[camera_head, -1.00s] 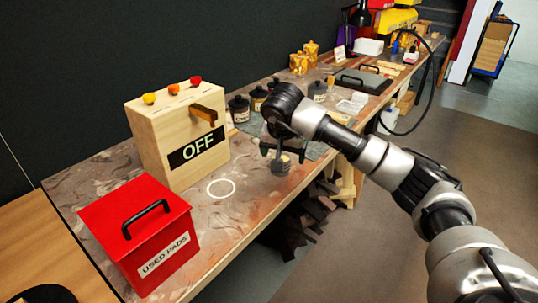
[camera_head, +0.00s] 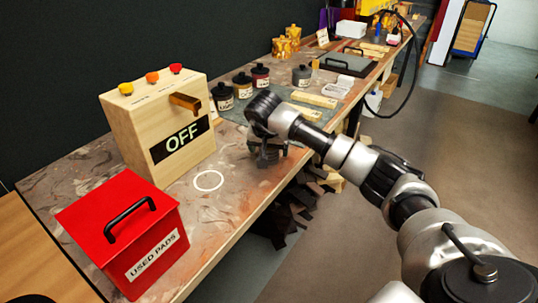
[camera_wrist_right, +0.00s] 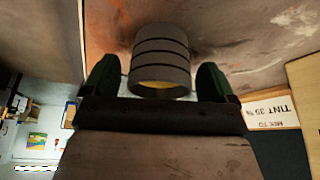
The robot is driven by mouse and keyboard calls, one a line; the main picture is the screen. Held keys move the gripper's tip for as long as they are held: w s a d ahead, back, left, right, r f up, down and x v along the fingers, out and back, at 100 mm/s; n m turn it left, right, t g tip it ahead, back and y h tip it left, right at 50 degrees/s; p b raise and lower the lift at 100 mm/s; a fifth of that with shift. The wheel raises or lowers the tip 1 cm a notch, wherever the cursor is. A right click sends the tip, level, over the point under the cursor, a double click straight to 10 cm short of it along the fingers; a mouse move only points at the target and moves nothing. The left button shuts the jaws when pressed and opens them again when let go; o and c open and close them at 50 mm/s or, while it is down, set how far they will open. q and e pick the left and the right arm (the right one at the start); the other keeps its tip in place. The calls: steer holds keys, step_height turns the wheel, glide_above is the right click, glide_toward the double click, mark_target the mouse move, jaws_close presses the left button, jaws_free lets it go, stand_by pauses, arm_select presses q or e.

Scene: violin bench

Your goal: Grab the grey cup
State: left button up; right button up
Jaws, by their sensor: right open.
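The grey cup (camera_wrist_right: 160,50) shows in the right wrist view, with dark rings around it and something yellowish inside its rim. It stands between the two dark fingers of my right gripper (camera_wrist_right: 158,82), one on each side, with a small gap visible beside each. In the head view my right gripper (camera_head: 268,160) is low over the bench, right of the white ring mark, and the cup is mostly hidden behind the fingers there. The right gripper is open. My left gripper is not in view.
The wooden OFF box (camera_head: 165,128) and the red USED PADS box (camera_head: 125,235) stand left on the bench. Dark jars (camera_head: 242,85) and pale blocks (camera_head: 313,99) lie behind my right gripper. The bench's front edge is close. Bare bench surrounds the white ring (camera_head: 208,181).

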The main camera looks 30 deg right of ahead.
steer(key=shift+w+d+f, duration=0.15)
steer(key=shift+f, duration=0.35)
steer(key=shift+r, duration=0.1)
steer(key=c, duration=1.1)
